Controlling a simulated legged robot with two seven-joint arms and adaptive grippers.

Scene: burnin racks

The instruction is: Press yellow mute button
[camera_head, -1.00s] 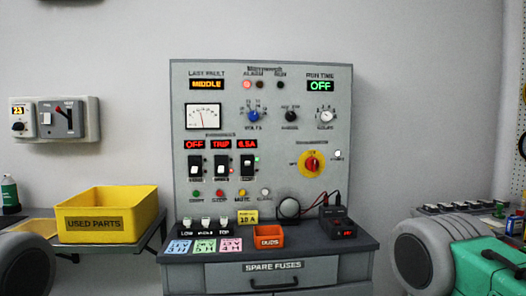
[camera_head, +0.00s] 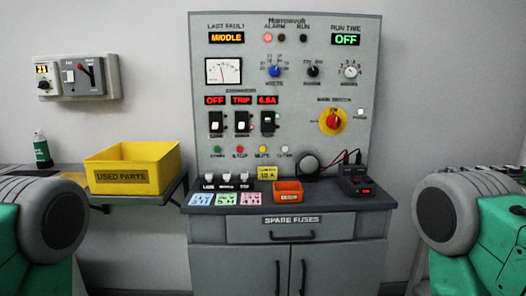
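The yellow mute button (camera_head: 263,149) is a small round button in the bottom row of the grey control panel (camera_head: 300,100). It sits between a red stop button (camera_head: 240,150) and a pale button (camera_head: 285,149), with a green button (camera_head: 217,150) farther left. Nothing covers it. Neither of my grippers shows. Only rounded dark and green parts of my arms show at the lower left and lower right, well apart from the panel.
The bench (camera_head: 350,194) below the panel holds fuses, coloured cards, an orange bin (camera_head: 288,192) and a black meter box (camera_head: 357,181). A red-yellow main switch (camera_head: 333,121) is on the panel's right.

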